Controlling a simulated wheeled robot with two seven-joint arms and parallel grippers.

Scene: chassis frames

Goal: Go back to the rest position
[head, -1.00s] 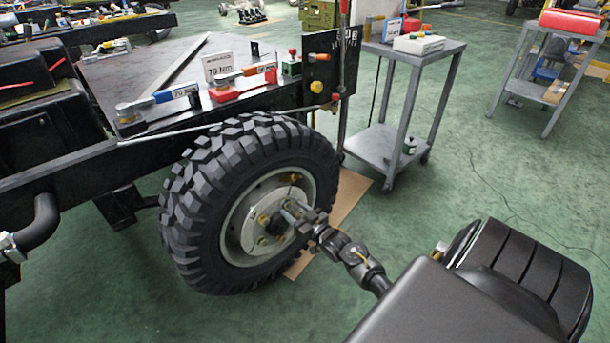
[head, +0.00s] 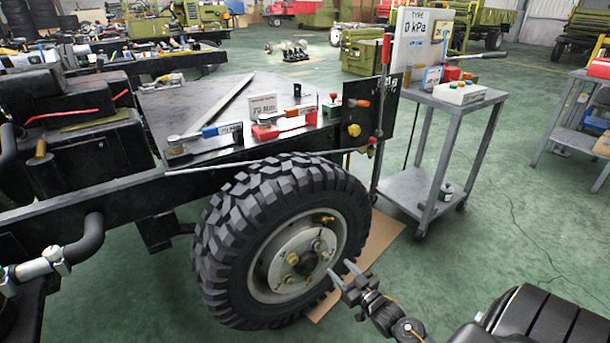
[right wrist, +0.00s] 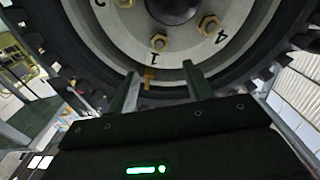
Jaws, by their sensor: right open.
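My right gripper (head: 347,273) is open and empty. In the head view it is at the lower right of the wheel (head: 283,240), apart from the hub. The right wrist view shows its two fingers (right wrist: 162,88) spread apart below the hub (right wrist: 172,30), with nothing between them but the wheel behind. The hub has brass-coloured nuts, with painted numbers 1 and 4 near two of them. My left gripper is not in view.
The dark chassis frame (head: 110,207) carries a blue-handled tool (head: 210,131) and a red-handled tool (head: 280,122). A grey trolley (head: 455,105) stands behind the wheel. A cardboard sheet (head: 378,240) lies under the wheel. Green floor (head: 510,240) is clear at the right.

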